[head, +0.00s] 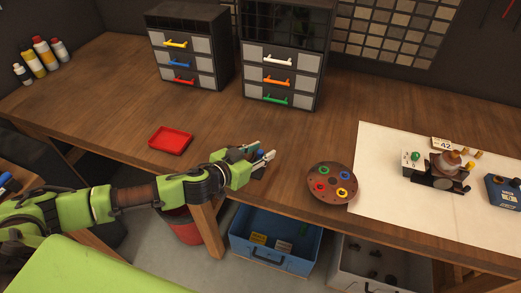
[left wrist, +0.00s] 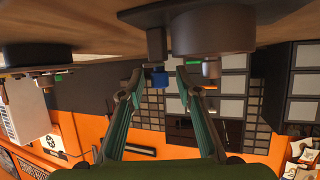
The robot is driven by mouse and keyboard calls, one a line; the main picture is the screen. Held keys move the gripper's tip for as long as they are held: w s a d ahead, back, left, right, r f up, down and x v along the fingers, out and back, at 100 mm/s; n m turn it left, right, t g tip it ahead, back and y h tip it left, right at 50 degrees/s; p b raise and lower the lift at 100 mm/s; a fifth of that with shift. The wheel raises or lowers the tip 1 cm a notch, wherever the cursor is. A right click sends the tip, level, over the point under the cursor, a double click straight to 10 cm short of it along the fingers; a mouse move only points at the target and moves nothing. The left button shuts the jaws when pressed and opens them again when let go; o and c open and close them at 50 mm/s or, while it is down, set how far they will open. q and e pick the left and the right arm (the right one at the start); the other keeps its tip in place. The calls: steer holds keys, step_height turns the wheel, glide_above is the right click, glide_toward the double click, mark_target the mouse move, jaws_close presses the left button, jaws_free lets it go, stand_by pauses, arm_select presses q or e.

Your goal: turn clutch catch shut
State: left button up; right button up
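My left gripper (head: 262,155) reaches over the front part of the bench in the head view. Its fingers are apart, also in the left wrist view (left wrist: 160,78). A small blue piece (left wrist: 160,81) on a grey post lies between the fingertips in that view, with gaps on both sides. A wide dark drum (left wrist: 213,32) stands beside the post. In the head view the gripper mostly hides this dark fixture (head: 258,172). Which part is the clutch catch, and how it is turned, I cannot tell for sure. My right gripper is not in view.
A red tray (head: 171,140) lies left of the gripper, and a brown round plate with coloured rings (head: 332,183) lies right. A white mat (head: 388,218) holds a device (head: 440,172) and a blue box (head: 503,192). Drawer cabinets (head: 283,75) stand behind.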

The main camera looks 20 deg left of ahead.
arm_select(q)
jaws_close()
